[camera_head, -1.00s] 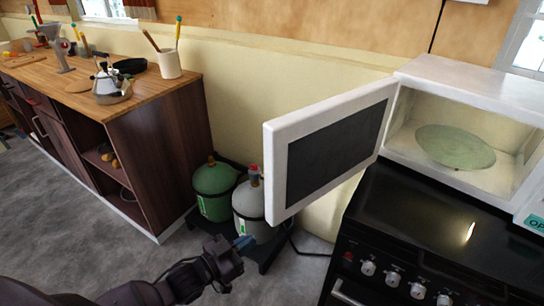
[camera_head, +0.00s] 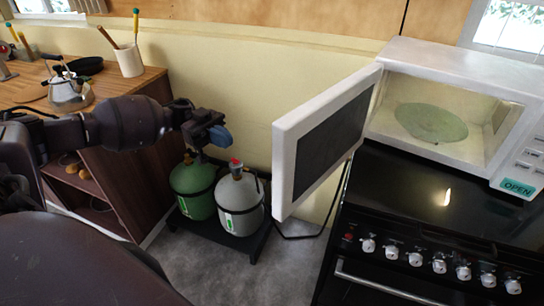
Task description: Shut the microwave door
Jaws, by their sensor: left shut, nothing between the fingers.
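The white microwave (camera_head: 456,58) stands on the black stove at the right. Its door (camera_head: 330,138) is swung wide open toward the left, with its dark window panel facing right and front. The lit inside shows a greenish glass turntable plate (camera_head: 431,122). My left gripper (camera_head: 219,136) is shut and empty, to the left of the door and apart from it, at about the height of the door's middle in the picture. My right gripper is not in view.
A black stove (camera_head: 420,200) with several knobs is below the microwave. A wooden counter (camera_head: 135,87) with a kettle (camera_head: 68,92) is at the left.

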